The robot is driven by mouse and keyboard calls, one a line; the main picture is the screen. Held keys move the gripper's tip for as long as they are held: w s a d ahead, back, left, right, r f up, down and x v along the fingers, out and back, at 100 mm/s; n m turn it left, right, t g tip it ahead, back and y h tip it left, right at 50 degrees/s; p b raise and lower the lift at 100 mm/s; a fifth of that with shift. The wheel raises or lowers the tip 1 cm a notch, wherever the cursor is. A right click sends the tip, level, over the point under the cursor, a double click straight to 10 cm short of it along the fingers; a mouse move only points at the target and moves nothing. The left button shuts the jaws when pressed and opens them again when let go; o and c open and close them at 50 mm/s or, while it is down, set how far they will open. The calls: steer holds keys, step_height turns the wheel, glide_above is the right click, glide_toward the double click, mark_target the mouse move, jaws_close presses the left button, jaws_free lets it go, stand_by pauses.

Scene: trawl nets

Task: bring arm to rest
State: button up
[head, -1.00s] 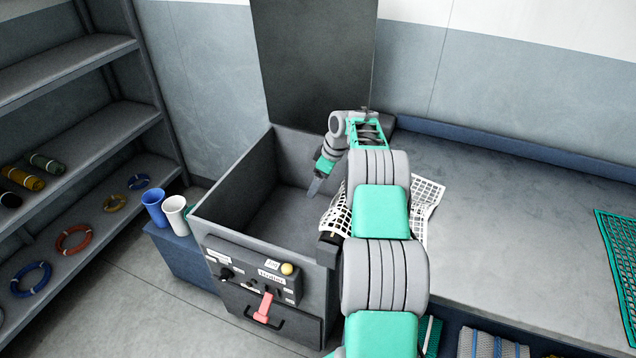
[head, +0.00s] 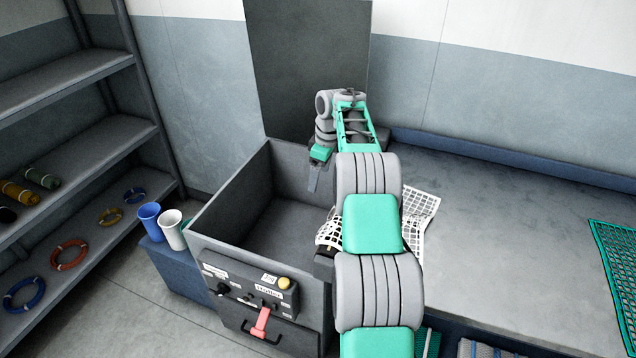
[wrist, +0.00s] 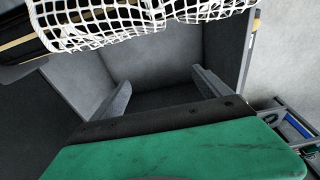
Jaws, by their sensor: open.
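My gripper (head: 314,181) is at the end of my green and grey arm, over the open grey bin of the machine (head: 212,216), near its back right. In the wrist view its two fingers (wrist: 158,92) stand wide apart with nothing between them. A white net (head: 416,215) lies over the bin's right edge and onto the grey bench; my arm hides its middle. The net also shows at the top of the wrist view (wrist: 130,18).
The bin's front has a control panel (head: 250,288) with a red lever (head: 262,322) and a yellow button (head: 284,283). A blue cup (head: 150,220) and a white cup (head: 172,230) stand left. A green net (head: 618,265) lies right. Shelves (head: 85,150) hold rings and rolls. The bench (head: 510,240) is mostly clear.

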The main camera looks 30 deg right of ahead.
steer(key=s+a+r+m+t, duration=0.15)
steer(key=s+a+r, duration=0.25)
steer(key=a+r, duration=0.4)
steer(key=s+a+r+m+g, duration=0.1)
steer(key=s+a+r+m, duration=0.1)
steer(key=s+a+r, duration=0.45)
steer(key=s+a+f+m, duration=0.2)
steer(key=s+a, duration=0.4)
steer(key=s, duration=0.3)
steer(key=s+a+f+m+t+h, duration=0.1)
steer(key=s+a, duration=0.4)
steer(key=s, duration=0.5)
step_height(320, 180, down, 2)
steer(key=shift+s+a+f+m+p, duration=0.2)
steer(key=shift+s+a+m+p, duration=0.15)
steer(key=shift+m, duration=0.2)
steer(key=shift+a+t, duration=0.1)
steer(key=shift+t, duration=0.15)
